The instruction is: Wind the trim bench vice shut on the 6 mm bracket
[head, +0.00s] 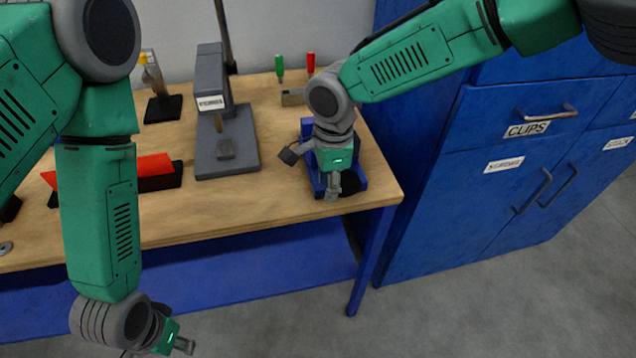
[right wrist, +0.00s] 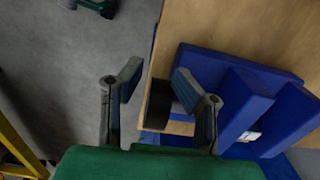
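The blue bench vice (head: 309,128) stands at the bench's right front corner, partly hidden by my right arm. In the right wrist view the vice (right wrist: 240,95) shows blue blocks with a gap between them. A small pale grey piece (right wrist: 248,135) shows in that gap; I cannot tell if it is the bracket. A black round part (right wrist: 157,104), seemingly the vice's handle, lies beyond and between my right fingers. My right gripper (right wrist: 158,78) is open, fingers apart; it also shows in the head view (head: 333,190). My left gripper (head: 184,345) hangs low before the bench, its fingers too small to read.
A grey press-like stand (head: 212,125) stands left of the vice on the wooden bench (head: 260,215). Behind are green (head: 280,66) and red (head: 311,62) handled tools. A red piece (head: 154,166) lies at left. Blue cabinets (head: 480,170) stand close on the right.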

